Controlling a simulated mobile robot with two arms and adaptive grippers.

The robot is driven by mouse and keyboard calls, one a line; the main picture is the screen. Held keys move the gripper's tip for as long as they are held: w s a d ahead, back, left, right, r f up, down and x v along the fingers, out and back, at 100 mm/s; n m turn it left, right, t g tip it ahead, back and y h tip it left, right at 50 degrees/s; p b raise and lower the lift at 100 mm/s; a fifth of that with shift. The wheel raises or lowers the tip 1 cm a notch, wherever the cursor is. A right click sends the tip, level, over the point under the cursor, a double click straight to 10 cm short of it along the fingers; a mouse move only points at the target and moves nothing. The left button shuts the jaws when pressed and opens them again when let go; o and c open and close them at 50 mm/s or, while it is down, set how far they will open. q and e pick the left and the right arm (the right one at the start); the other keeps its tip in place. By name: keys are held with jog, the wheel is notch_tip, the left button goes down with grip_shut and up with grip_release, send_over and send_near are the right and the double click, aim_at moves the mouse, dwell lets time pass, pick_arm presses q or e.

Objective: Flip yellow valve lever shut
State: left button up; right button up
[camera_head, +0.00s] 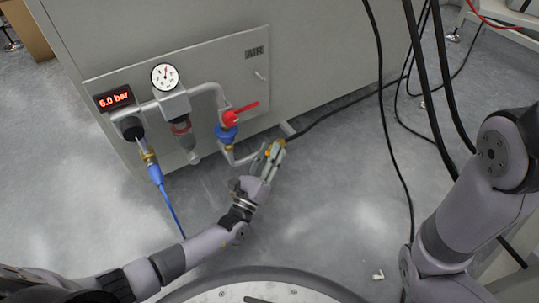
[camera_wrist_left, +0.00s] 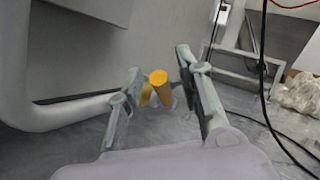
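The yellow valve lever (camera_head: 281,143) shows as a small yellow piece at the fingertips of my left gripper (camera_head: 270,153), low in front of the grey cabinet. In the left wrist view the yellow lever (camera_wrist_left: 158,77) is a short rounded bar beside the pipe end, seen between the two fingers. My left gripper (camera_wrist_left: 158,64) is open, with a finger on each side of the lever and a gap visible on both sides. The fingers partly hide the valve in the head view. My right gripper is out of view; only part of that arm shows.
An air panel (camera_head: 98,82) on the cabinet carries a gauge (camera_head: 165,77), a display reading 6.0 bar, a red lever (camera_head: 240,114) above a blue fitting, and a blue hose (camera_head: 170,207). Pipes run close to my left gripper. Black cables hang at the right. The floor nearby is mostly clear.

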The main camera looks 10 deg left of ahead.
pick_arm(q)
jog(key=shift+w, duration=0.1)
jog(key=shift+c, duration=0.5)
grip_shut()
